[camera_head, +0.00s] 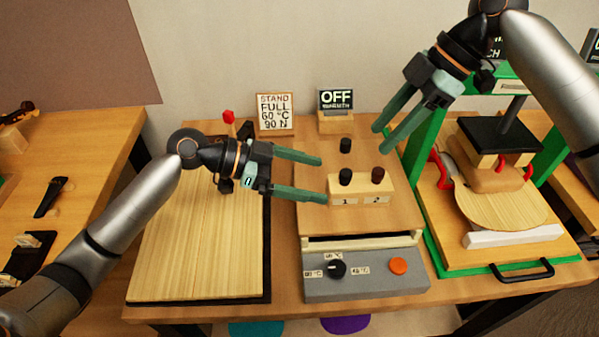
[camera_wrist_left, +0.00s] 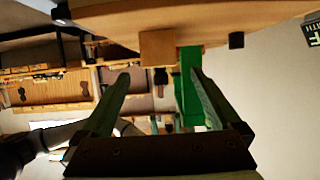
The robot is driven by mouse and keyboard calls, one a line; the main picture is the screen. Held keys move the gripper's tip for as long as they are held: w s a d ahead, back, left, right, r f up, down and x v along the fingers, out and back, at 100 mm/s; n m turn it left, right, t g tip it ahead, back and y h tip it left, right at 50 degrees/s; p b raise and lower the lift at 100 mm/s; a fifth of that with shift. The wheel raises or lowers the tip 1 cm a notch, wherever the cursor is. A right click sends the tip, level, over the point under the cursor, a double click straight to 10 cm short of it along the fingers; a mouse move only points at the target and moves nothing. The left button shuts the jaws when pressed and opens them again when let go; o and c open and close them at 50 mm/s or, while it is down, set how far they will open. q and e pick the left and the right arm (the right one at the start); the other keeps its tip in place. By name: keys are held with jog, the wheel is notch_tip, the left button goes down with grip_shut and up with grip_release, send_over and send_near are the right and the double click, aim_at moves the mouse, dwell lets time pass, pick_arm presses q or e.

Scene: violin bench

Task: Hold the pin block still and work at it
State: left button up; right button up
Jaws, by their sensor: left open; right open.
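The pin block (camera_head: 361,191) is a pale wooden block with labels 1 and 2 on its front. It sits on a wooden surface behind the grey control box. A black peg (camera_head: 345,176) and a dark brown peg (camera_head: 377,175) stand in it. My left gripper (camera_head: 324,179) is open and empty, its fingers pointing right at the block's left end. In the left wrist view a tan block (camera_wrist_left: 158,47) shows between and beyond the open fingers; I cannot tell if they touch it. My right gripper (camera_head: 380,140) is open and empty, above and behind the block.
Another black peg (camera_head: 345,145) stands behind the block. The grey control box (camera_head: 366,285) has a knob and an orange button. A green-framed press (camera_head: 428,140) stands at right. The pale board (camera_head: 190,250) at left is clear.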

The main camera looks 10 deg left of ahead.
aim_at(359, 189)
pick_arm(q)
jog(key=x, duration=1)
jog(key=shift+d, duration=0.2)
jog(key=shift+c, duration=0.2)
jog(key=c, duration=1.5)
pick_arm(e)
jog(key=shift+o, duration=0.2)
jog(key=shift+o, duration=0.8)
pick_arm(q)
jog(key=shift+f, duration=0.1)
pick_arm(e)
jog(key=shift+s+a+r+m+t+h, duration=0.1)
jog(key=shift+s+r+m+t+h, duration=0.25)
jog(key=shift+r+m, duration=0.25)
jog(key=shift+m+t, duration=0.45)
jog(key=shift+m, duration=0.45)
jog(key=x, duration=1)
jog(key=shift+s+a+f, duration=0.2)
jog(key=shift+s+f, duration=0.1)
jog(key=shift+s, duration=0.1)
